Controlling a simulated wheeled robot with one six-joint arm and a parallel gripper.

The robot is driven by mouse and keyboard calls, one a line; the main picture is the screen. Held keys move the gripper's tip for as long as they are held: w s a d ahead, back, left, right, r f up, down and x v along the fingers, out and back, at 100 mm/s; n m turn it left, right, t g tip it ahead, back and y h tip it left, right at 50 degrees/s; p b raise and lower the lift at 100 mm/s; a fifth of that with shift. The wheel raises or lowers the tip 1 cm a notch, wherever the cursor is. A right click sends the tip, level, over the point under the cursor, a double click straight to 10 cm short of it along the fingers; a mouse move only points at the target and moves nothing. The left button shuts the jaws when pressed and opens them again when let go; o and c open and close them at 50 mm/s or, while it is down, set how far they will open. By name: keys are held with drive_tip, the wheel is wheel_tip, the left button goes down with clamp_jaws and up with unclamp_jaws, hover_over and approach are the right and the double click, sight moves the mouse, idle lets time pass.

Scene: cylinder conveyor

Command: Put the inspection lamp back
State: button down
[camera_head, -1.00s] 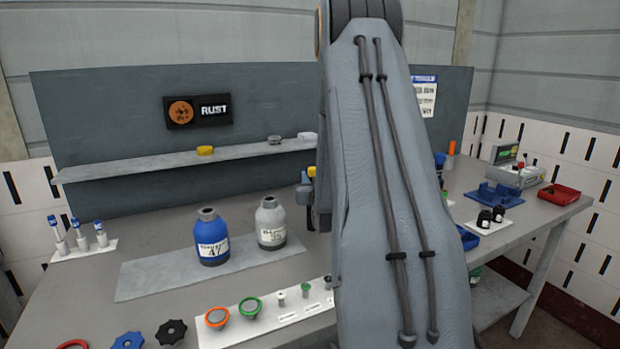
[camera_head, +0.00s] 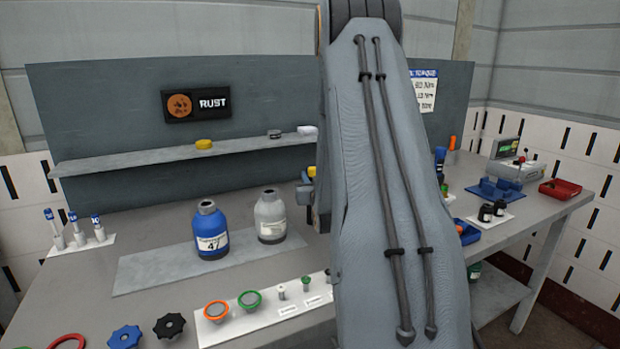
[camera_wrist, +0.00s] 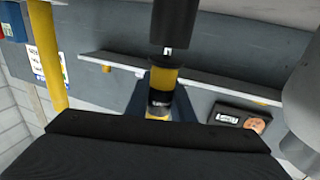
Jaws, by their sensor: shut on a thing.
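In the wrist view, a yellow and black cylinder (camera_wrist: 159,104), which looks like the inspection lamp, stands between the two dark fingers of my gripper (camera_wrist: 160,98). The gripper is shut on it. A wider black cylinder (camera_wrist: 172,25) shows above it; I cannot tell whether it is part of the lamp. In the head view my raised arm hides most of the gripper and lamp. A small yellow patch (camera_head: 311,172) shows at the arm's left edge; I cannot tell what it belongs to. No lamp holder can be made out.
A blue bottle (camera_head: 210,231) and a grey bottle (camera_head: 270,217) stand on a mat left of my arm. A shelf (camera_head: 120,164) crosses the back panel. Blue trays and a red tray (camera_head: 560,190) lie at the right.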

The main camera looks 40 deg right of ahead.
drive_tip(key=shift+f+b, duration=0.4)
drive_tip(key=shift+f, duration=0.25)
drive_tip(key=c, duration=1.5)
unclamp_jaws()
drive_tip(key=shift+o, duration=0.2)
drive_tip(key=shift+r, duration=0.15)
drive_tip(key=shift+r+p, duration=1.55)
drive_tip(key=shift+r, duration=1.3)
